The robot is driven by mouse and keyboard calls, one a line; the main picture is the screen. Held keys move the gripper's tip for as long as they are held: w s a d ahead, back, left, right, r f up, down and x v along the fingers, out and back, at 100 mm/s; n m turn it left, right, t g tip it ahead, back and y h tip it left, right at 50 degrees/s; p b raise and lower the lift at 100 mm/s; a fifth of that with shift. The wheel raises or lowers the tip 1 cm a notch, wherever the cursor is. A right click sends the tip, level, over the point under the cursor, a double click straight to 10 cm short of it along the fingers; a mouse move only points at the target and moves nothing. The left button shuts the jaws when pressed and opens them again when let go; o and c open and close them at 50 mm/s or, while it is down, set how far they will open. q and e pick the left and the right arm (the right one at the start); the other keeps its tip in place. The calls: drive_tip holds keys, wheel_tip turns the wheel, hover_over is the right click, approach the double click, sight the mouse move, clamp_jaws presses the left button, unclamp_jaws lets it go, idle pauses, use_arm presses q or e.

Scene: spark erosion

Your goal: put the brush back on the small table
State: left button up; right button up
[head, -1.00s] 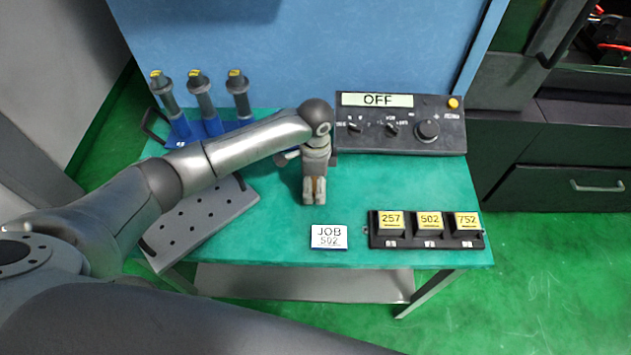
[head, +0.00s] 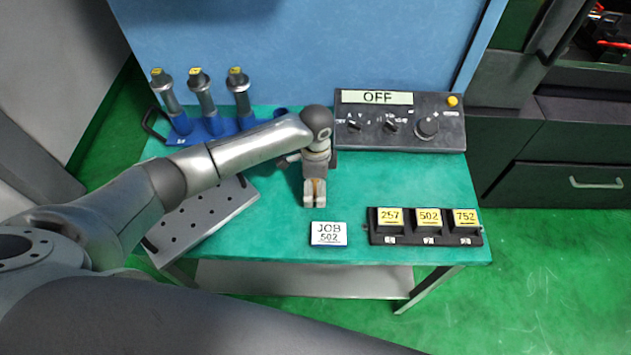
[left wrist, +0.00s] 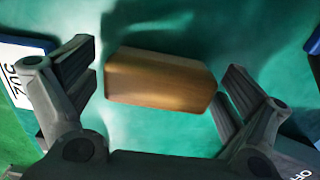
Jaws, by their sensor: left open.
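The brush shows in the left wrist view as a brown, wood-like block (left wrist: 160,80) lying on the green tabletop; no bristles show. My left gripper (left wrist: 160,88) is open, with one finger on either side of the block and a gap at each side. In the head view the left gripper (head: 314,198) points down over the middle of the small table (head: 400,185), and it hides most of the block. My right gripper is not in view.
A JOB 502 card (head: 329,234) and a black holder with numbered blocks (head: 428,240) lie near the front edge. A control box reading OFF (head: 395,125) stands behind. A blue rack of handles (head: 215,128) and a perforated plate (head: 200,215) are at left.

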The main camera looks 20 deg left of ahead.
use_arm(q)
wheel_tip(320, 180, up, 12)
drive_tip(key=b, duration=0.2)
drive_tip(key=shift+r, duration=0.15)
idle(0.6)
